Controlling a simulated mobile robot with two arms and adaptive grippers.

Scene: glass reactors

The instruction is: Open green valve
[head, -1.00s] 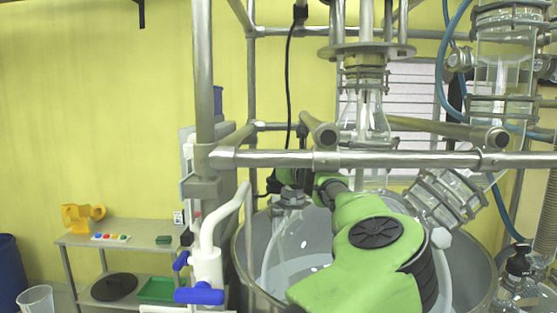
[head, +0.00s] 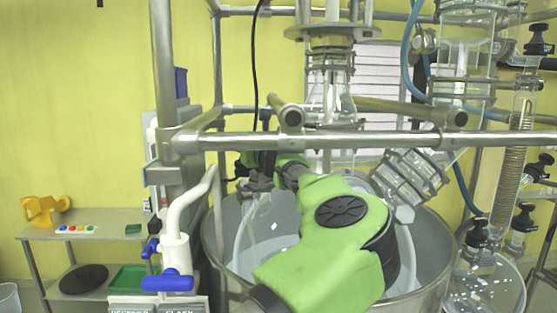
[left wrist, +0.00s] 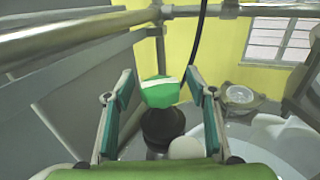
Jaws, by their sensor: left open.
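The green valve (left wrist: 160,92) is a green knob with a white stripe on a dark stem, in the left wrist view. My left gripper (left wrist: 160,76) is open, with one finger on each side of the knob. Gaps show between the fingers and the knob, so they look apart. In the head view my green left arm reaches over the steel vessel behind the horizontal rail; it hides much there, and I cannot make out the knob clearly. My right gripper is not in view.
A steel rail (head: 330,140) crosses in front of the glass reactor (head: 330,95). A white pipe with a blue valve (head: 167,284) stands at left. The steel vessel (head: 430,240) lies below the arm. A shelf (head: 95,224) stands by the yellow wall.

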